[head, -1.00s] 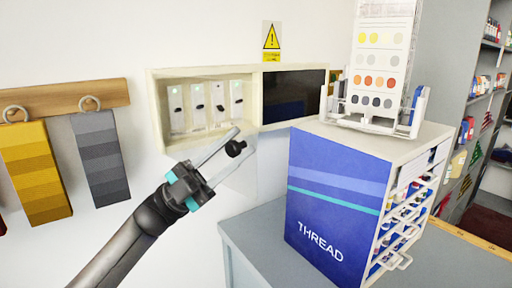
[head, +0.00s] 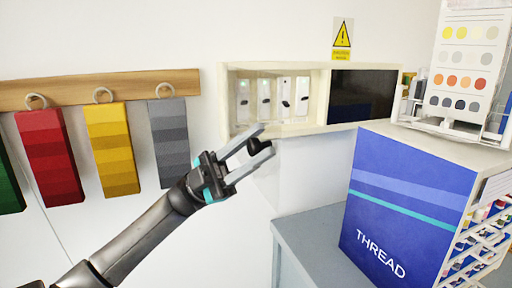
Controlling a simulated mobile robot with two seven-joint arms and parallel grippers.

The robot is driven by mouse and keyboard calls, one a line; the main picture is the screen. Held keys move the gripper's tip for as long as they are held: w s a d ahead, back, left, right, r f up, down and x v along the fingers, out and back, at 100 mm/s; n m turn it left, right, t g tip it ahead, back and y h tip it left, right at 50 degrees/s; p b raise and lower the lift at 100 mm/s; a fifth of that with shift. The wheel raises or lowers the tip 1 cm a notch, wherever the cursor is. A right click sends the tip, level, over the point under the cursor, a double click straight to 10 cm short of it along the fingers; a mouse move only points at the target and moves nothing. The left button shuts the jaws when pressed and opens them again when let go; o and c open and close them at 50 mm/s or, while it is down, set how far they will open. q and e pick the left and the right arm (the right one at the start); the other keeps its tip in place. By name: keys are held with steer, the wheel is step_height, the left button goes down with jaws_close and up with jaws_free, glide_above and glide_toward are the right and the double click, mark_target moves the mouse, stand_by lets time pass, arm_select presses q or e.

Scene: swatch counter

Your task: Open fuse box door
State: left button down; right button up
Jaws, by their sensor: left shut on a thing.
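The cream fuse box (head: 317,130) is on the white wall, with several white fuse switches (head: 264,98) in its left part and a dark panel (head: 364,96) on its right. Its door (head: 267,182) is a faint see-through pane standing out in front of the box and reaching below its lower edge; its hinge side is hard to make out. My left gripper (head: 263,141) is shut on the door's black knob (head: 258,148), in front of the box's lower left part. My right gripper is not in view.
A blue thread cabinet (head: 405,205) with a colour card (head: 465,65) on top stands on a grey counter (head: 312,228) at right. Striped swatches (head: 112,150) hang from a wooden rail (head: 65,90) at left. A yellow warning sign (head: 342,38) is above the box.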

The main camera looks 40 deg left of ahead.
arm_select(q)
steer(key=c, duration=0.6)
jaws_free()
steer(key=shift+b+v, duration=2.6)
steer(key=shift+v, duration=5.05)
